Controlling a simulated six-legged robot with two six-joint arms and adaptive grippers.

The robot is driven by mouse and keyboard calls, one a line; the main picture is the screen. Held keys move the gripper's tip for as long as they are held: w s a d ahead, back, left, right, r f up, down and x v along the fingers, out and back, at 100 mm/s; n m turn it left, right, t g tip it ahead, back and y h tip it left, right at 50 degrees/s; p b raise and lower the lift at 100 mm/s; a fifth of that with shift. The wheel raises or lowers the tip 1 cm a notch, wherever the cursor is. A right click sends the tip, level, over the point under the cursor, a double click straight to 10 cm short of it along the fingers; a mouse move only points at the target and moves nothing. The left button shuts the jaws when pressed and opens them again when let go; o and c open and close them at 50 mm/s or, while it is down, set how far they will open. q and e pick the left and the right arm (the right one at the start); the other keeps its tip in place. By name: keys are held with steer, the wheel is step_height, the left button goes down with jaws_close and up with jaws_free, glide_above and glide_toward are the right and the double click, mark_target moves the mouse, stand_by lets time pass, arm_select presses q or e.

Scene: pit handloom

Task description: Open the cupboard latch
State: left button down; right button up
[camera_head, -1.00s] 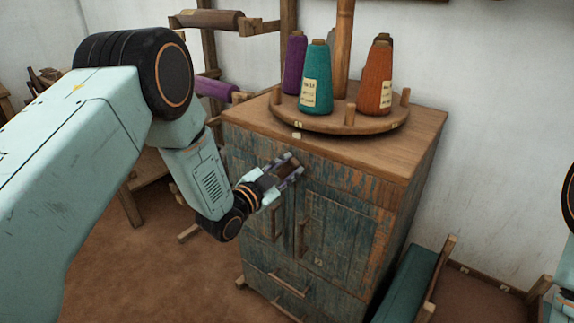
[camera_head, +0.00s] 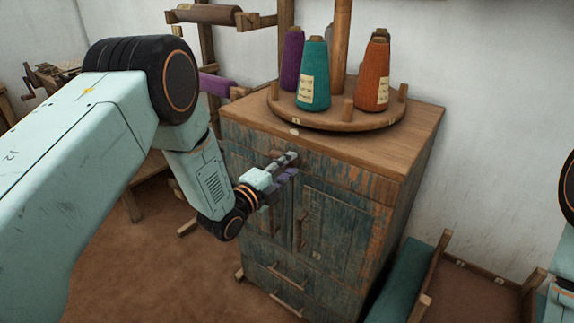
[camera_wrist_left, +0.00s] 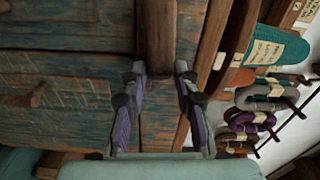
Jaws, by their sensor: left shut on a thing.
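The wooden cupboard (camera_head: 345,215) has worn blue-green doors with upright handles. Its latch is a short brown wooden bar near the top of the doors. The latch shows best in the left wrist view (camera_wrist_left: 156,35), where it runs up and down in the picture, crosswise to the door handle (camera_wrist_left: 25,97). My left gripper (camera_head: 287,165) is at the upper front of the cupboard. Its fingers (camera_wrist_left: 159,70) are on either side of the latch's near end, shut on it. In the head view the fingers hide most of the latch. My right gripper is out of view.
A round wooden stand (camera_head: 335,122) with teal (camera_head: 313,75), orange (camera_head: 373,75) and purple yarn cones is on the cupboard top. A teal-padded bench (camera_head: 402,282) stands close at the cupboard's right. Brown floor (camera_head: 170,270) is open at the front left.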

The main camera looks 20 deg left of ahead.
arm_select(q)
steer(key=shift+m, duration=0.7)
steer(key=c, duration=1)
jaws_free()
steer(key=v, duration=1.2)
